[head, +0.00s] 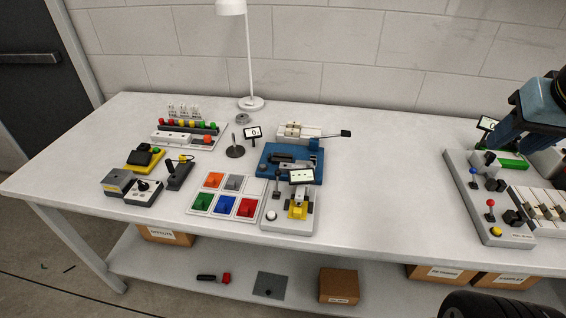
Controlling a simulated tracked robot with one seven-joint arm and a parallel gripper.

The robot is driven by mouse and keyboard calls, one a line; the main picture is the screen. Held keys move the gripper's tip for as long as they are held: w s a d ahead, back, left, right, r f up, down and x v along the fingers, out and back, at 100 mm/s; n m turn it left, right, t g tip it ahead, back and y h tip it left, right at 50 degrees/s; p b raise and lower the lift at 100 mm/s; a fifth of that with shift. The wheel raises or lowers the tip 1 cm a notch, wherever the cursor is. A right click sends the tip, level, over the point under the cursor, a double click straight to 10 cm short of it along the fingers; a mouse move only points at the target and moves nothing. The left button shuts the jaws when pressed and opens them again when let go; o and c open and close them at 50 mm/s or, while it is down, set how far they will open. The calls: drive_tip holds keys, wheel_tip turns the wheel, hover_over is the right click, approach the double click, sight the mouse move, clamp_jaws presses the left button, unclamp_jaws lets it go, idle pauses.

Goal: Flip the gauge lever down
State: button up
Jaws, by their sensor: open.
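My gripper (527,122), a blue-grey end under a dark joint, is at the upper right above the grey control panel (497,238); its fingertips are only partly clear and it appears empty. That panel has a lever with a blue knob (473,171) and one with a red knob (491,203), both sticking up. A small display (488,124) stands behind it, partly covered by my arm. Another grey unit (285,224) at the centre carries a display (301,176) and a white-knobbed lever (271,215). Which lever is the gauge lever I cannot tell.
A blue fixture (275,176) and a tray of coloured squares (195,207) stand near the centre unit. A white lamp (250,102) stands behind. A white-keyed block (545,208) adjoins the right panel. The tabletop (390,190) between centre and right is clear.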

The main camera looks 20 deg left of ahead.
drive_tip(key=w+a+n+g, duration=0.3)
drive_tip(key=w+a+n, duration=0.3)
drive_tip(key=w+a, duration=0.25)
drive_tip(key=w+a+f+n+g, duration=0.2)
drive_tip(key=w+a+n, duration=0.25)
drive_tip(key=a, duration=0.55)
drive_tip(key=n+g+h, duration=0.1)
drive_tip(key=n+g, duration=0.3)
drive_tip(key=n, duration=0.7)
approach(278, 172)
drive_tip(key=x, duration=1)
drive_tip(key=shift+w+f, duration=0.2)
drive_tip(key=shift+f, duration=0.3)
drive_tip(key=shift+c, duration=0.4)
